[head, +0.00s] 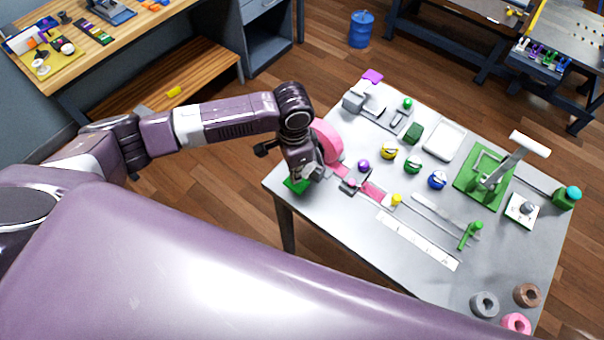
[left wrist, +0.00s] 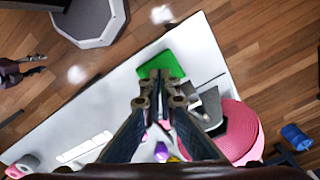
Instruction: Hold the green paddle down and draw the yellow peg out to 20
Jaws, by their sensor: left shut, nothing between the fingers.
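The green paddle (head: 294,186) is at the left corner of the grey table, partly hidden under my left gripper (head: 301,177). In the left wrist view the shut, empty fingertips (left wrist: 156,77) are at the green paddle (left wrist: 165,64); I cannot tell whether they press on it. A pink strap (head: 372,191) runs from the big pink roll (head: 327,141) past a dark clamp to the yellow peg (head: 396,200). The peg stands near the start of the white scale (head: 418,240); its numbers are unreadable. My right gripper (left wrist: 36,64) shows small in the left wrist view, fingers apart, over the floor.
A green post (head: 471,234) stands by the slot, right of the peg. Coloured knobs (head: 388,151), a green press (head: 490,177) and loose rolls (head: 484,304) also occupy the table. The surface just around the scale is clear.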

